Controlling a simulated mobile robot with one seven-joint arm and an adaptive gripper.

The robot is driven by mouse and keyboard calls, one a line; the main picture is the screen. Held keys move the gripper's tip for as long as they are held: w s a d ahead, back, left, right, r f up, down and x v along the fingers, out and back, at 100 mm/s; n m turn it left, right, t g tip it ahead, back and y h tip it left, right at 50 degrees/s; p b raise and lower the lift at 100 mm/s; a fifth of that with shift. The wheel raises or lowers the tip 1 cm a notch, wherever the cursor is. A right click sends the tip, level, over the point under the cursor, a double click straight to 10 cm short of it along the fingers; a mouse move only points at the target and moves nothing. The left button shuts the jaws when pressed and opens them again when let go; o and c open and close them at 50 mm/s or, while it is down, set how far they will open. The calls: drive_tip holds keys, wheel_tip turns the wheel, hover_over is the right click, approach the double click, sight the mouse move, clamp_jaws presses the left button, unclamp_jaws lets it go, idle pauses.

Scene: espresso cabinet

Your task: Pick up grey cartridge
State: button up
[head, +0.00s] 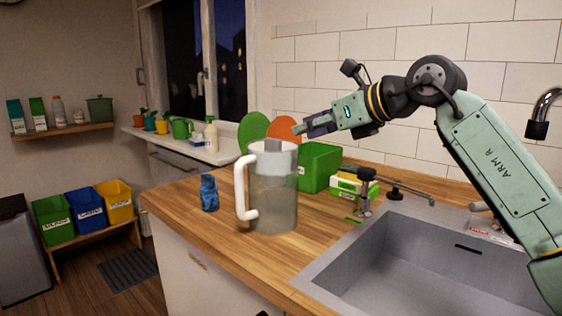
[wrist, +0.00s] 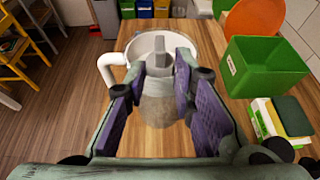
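A clear water pitcher (head: 273,201) with a white rim and handle stands upright on the wooden counter. The grey cartridge (head: 273,146) sits in its open top, with its upper end showing above the rim; its lower part is hidden. My gripper (head: 306,130) is in the air to the upper right of the cartridge in the head view. In the wrist view my gripper (wrist: 162,67) is open, with a gap between its purple-padded fingers. The cartridge (wrist: 159,50) shows in line with that gap, beyond the fingertips. I see no contact, and nothing is held.
A green bin (head: 320,168) stands right of the pitcher (wrist: 155,105), with a green-and-white box (head: 352,186) near it. A blue object (head: 209,193) stands to the left. A sink (head: 425,262) and tap (head: 366,190) lie at the right.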

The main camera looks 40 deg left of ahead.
sight(277, 140)
drive_tip(key=p+x, duration=0.2)
drive_tip(key=x, duration=0.8)
drive_tip(key=shift+f, duration=0.2)
clamp_jaws()
idle(0.3)
